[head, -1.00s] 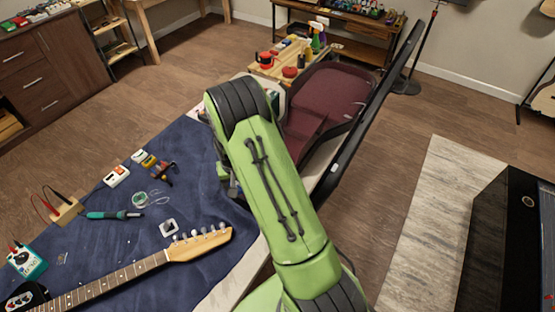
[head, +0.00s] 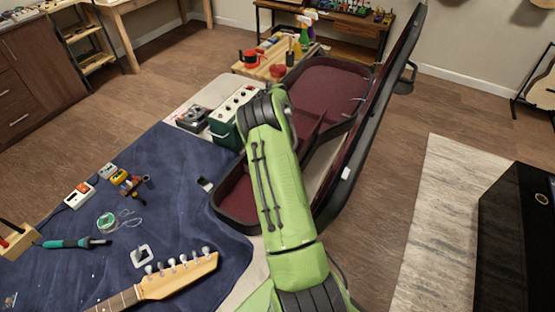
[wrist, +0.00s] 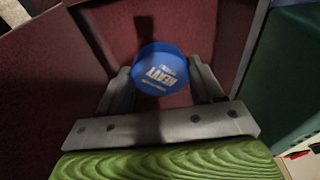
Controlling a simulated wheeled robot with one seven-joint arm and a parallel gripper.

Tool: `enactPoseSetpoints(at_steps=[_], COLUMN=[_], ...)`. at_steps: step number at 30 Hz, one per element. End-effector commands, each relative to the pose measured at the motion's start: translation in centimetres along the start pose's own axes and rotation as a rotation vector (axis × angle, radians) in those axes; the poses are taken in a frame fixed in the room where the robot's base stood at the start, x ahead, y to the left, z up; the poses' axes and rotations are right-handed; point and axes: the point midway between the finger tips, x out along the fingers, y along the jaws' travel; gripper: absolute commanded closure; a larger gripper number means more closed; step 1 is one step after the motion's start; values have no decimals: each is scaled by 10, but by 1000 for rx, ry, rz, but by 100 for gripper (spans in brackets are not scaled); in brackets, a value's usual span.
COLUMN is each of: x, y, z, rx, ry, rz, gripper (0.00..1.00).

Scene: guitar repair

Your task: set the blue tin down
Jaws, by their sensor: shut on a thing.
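The blue tin (wrist: 160,70) is round, with white lettering that reads "HEAVY" on its face. In the wrist view it sits between the two fingers of my gripper (wrist: 165,82), which is shut on it. Behind the tin is the dark red lining of the open guitar case (head: 325,90); I cannot tell how high the tin is above it. In the head view my green arm reaches over the case and hides the gripper and the tin.
A dark green amplifier box (head: 232,115) stands close beside the case, also at the right in the wrist view. A guitar (head: 175,280) and small tools lie on the blue mat (head: 190,215). The case lid (head: 385,105) stands open on the right.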

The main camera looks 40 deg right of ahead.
Motion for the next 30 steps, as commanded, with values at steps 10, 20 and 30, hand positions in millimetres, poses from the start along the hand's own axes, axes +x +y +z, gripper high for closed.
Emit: enactPoseSetpoints(at_steps=[10, 20, 30], x=[58, 65, 64], y=[0, -1, -1], z=[9, 10, 10], rx=[-2, -1, -2], ry=[0, 2, 1], rz=[1, -3, -2], gripper=[63, 63, 8])
